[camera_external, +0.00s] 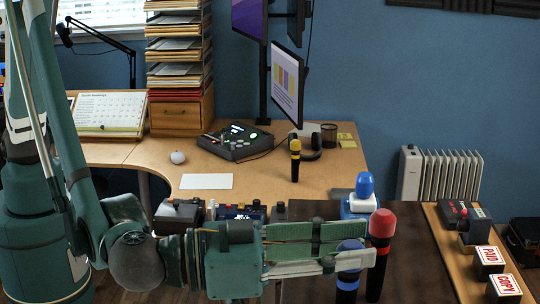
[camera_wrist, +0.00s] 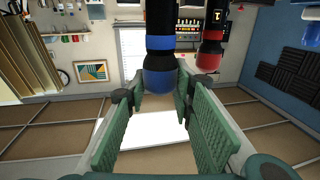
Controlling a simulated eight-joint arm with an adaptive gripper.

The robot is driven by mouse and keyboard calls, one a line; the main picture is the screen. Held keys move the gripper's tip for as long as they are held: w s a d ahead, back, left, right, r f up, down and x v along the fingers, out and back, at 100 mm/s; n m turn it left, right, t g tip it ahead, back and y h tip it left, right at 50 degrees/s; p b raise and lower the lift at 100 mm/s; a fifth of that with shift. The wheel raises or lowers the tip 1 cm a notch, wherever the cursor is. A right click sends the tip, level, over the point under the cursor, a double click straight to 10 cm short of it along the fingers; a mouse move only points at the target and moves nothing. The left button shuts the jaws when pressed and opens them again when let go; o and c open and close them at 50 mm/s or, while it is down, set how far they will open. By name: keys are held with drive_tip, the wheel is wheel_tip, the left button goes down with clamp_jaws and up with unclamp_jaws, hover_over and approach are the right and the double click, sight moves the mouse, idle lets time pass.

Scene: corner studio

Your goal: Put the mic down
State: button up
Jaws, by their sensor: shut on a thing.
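A dark mic with a blue head (camera_external: 350,246) and a blue band stands about upright in the external view. My gripper (camera_external: 352,259) is shut on it near its head, with a finger in front. In the wrist view the blue mic (camera_wrist: 160,45) shows between my fingertips (camera_wrist: 155,88). Its lower end is cut off by the external view's bottom edge, so I cannot tell whether it touches a surface. A red-headed mic (camera_external: 381,226) stands upright just right of it, also seen in the wrist view (camera_wrist: 210,50).
A yellow-headed mic (camera_external: 295,160) stands on the wooden desk (camera_external: 270,184). A blue-headed object (camera_external: 364,186) sits on a blue and white base behind the red mic. Small devices (camera_external: 240,211) line the desk's near edge. PAID (camera_external: 488,257) and COPY (camera_external: 505,286) blocks are at right.

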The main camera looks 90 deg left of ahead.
drive_tip(key=shift+f, duration=0.2)
drive_tip(key=o, duration=1.3)
drive_tip(key=shift+r, duration=0.2)
drive_tip(key=shift+s, duration=0.1)
drive_tip(key=s, duration=0.4)
drive_tip(key=s+d, duration=0.1)
drive_tip(key=s, duration=0.2)
drive_tip(key=s+d, duration=0.1)
drive_tip(key=s, duration=0.3)
drive_tip(key=shift+s+d, duration=0.15)
drive_tip(key=shift+s, duration=0.15)
